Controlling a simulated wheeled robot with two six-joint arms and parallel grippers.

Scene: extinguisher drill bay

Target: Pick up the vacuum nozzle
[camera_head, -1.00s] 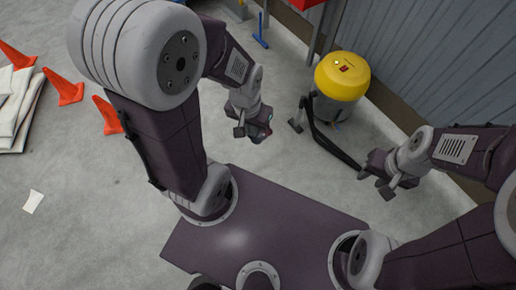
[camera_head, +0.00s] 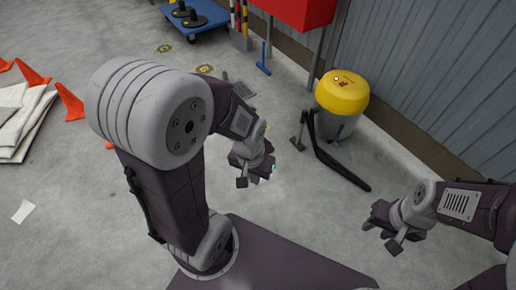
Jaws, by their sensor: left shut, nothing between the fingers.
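The vacuum (camera_head: 341,104) is a drum with a yellow lid, standing on the floor near the wall at the upper right. A black wand (camera_head: 338,165) runs from beside the drum down to the right across the floor. A small dark piece (camera_head: 299,137) at the drum's left may be the nozzle; it is too small to be sure. My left gripper (camera_head: 268,175) is shut and empty, left of and below that piece, apart from it. My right gripper (camera_head: 370,222) is below the wand's lower end, apart from it; its fingers are too unclear to read.
A red box (camera_head: 300,12) and blue cart (camera_head: 197,20) are at the back. Orange cones (camera_head: 70,101) and white sheets (camera_head: 22,125) lie left. A corrugated wall (camera_head: 440,70) bounds the right. Floor between my grippers is clear.

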